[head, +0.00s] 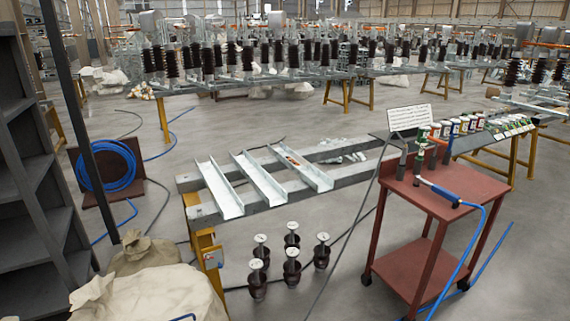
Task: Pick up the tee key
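I cannot make out a tee key with certainty at this size. A red cart (459,184) stands at the right. On its top are a tool with a blue handle (438,192) joined to a blue hose, and small upright tools with green and red parts (420,158). A grey upright piece (402,163) stands near the cart's left corner. A small orange-red item (294,161) lies in one of the metal channels on the frame. My gripper is not in view.
A steel frame with channels (262,180) stands on yellow supports in the middle. Several dark insulators (291,267) stand on the floor before it. Sacks (145,295) and dark shelving (35,185) fill the left. A blue hose (485,262) trails by the cart.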

